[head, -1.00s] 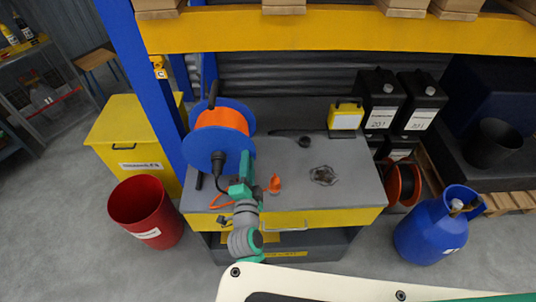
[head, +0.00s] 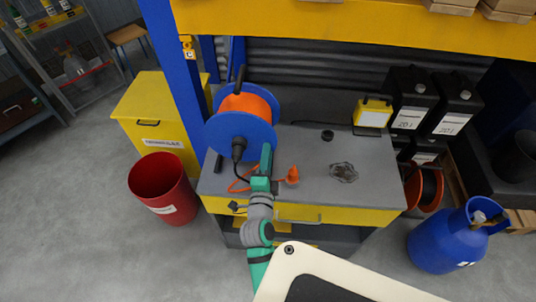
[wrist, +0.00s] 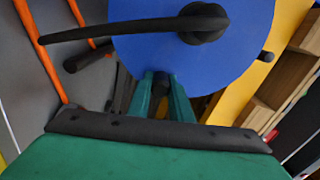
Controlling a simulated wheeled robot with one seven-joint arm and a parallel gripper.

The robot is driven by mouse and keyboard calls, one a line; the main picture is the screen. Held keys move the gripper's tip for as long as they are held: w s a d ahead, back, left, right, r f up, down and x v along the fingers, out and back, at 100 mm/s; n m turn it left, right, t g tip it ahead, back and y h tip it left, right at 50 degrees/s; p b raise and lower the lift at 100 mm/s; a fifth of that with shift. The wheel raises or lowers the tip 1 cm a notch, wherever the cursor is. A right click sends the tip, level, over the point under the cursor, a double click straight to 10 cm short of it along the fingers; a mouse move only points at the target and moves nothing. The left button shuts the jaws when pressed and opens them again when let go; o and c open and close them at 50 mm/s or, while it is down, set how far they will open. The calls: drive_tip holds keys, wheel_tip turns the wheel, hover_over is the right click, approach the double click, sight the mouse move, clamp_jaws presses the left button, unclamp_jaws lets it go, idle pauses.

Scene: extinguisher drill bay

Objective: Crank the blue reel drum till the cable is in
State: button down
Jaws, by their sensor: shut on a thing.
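The blue reel drum (head: 222,133), wound with orange cable (head: 246,104), stands at the left of the grey bench. Its black hub (head: 238,148) faces me; in the wrist view the drum's blue face (wrist: 150,55) fills the top, with a black arm (wrist: 110,31) reaching left from the hub. My gripper (head: 266,160) is at the drum's right front. In the wrist view my gripper (wrist: 161,92) is shut on a dark crank handle (wrist: 161,80), mostly hidden between the fingers. Loose orange cable (head: 238,189) lies at the bench's front left, with a black plug (head: 236,207) at the edge.
An orange cone-shaped thing (head: 292,175) stands close right of my gripper. A dark metal piece (head: 344,172) and yellow lamp (head: 373,113) are farther right on the bench (head: 320,193). A red bin (head: 163,190) and blue cylinder (head: 440,240) stand on the floor either side.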

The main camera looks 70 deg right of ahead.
drive_tip(key=c, duration=1.6)
unclamp_jaws()
drive_tip(key=shift+w+a, duration=0.1)
drive_tip(key=shift+w, duration=0.2)
drive_tip(key=shift+s, duration=0.1)
drive_tip(key=shift+v, duration=5.4)
